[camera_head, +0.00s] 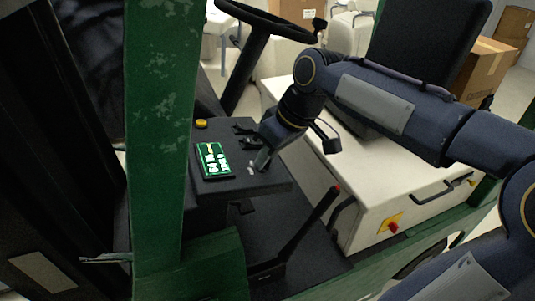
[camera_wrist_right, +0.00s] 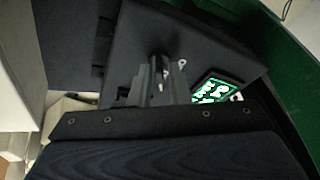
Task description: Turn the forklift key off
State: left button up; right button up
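The forklift's dark dashboard (camera_head: 245,183) shows in the head view, and its panel (camera_wrist_right: 205,40) fills the middle of the wrist view. My right gripper (camera_head: 262,161) is down at the dashboard's right side, its fingers pointing at the panel. In the wrist view, the right gripper's fingers (camera_wrist_right: 157,86) are close together, with a small dark piece at their tips. A small silver piece (camera_wrist_right: 182,64), perhaps part of the key, shows just right of the tips. I cannot tell whether the fingers grip anything. My left gripper is not in view.
A lit green display (camera_head: 214,159) and a yellow button (camera_head: 201,124) are on the dashboard. The steering wheel (camera_head: 268,18) stands behind it. A green post (camera_head: 158,130) rises at left. A lever with a red tip (camera_head: 337,188) and the white seat housing (camera_head: 375,185) are at right.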

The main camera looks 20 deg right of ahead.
grip_shut()
jog(key=shift+n, duration=0.4)
jog(key=n+g+y+b, duration=0.1)
jog(key=n, duration=0.3)
jog(key=shift+d+n+b, duration=0.1)
jog(key=shift+n+b, duration=0.2)
jog(key=n+g, duration=0.1)
jog(key=n, duration=0.2)
jog(key=shift+w+n+y+b, duration=0.15)
jog(key=shift+n+y+b, duration=0.15)
jog(key=shift+n+g, duration=0.4)
jog(key=shift+n, duration=1.2)
jog(key=shift+o, duration=1.8)
grip_release()
